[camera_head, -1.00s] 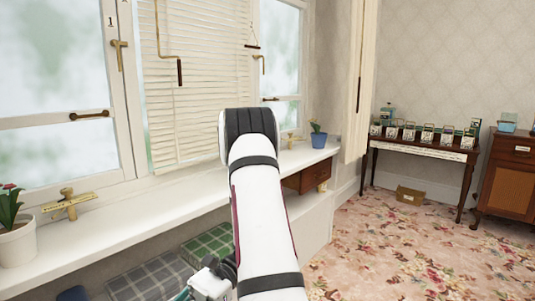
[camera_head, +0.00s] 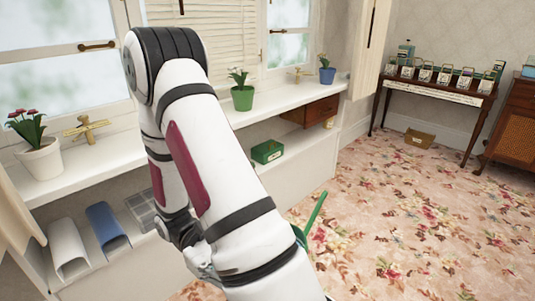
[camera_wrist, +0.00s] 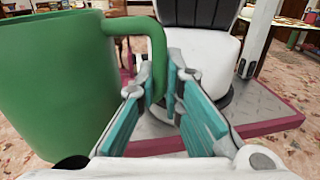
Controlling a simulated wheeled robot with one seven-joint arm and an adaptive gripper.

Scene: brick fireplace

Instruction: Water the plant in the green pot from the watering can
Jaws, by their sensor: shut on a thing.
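The green pot (camera_head: 243,99) with a small leafy plant (camera_head: 238,76) stands upright on the white windowsill, just right of my raised arm in the head view. The green watering can (camera_wrist: 65,80) fills the left of the wrist view. My gripper (camera_wrist: 158,86) is shut on its handle (camera_wrist: 158,50), with the teal fingers on both sides. In the head view only the can's thin green spout (camera_head: 316,214) shows, to the right of my arm and over the floor.
The windowsill (camera_head: 95,172) also holds a white pot (camera_head: 40,160) with red flowers at left and a blue pot (camera_head: 327,76) at right. A green box (camera_head: 267,152) sits on the shelf below. The flowered carpet (camera_head: 400,215) is open on the right.

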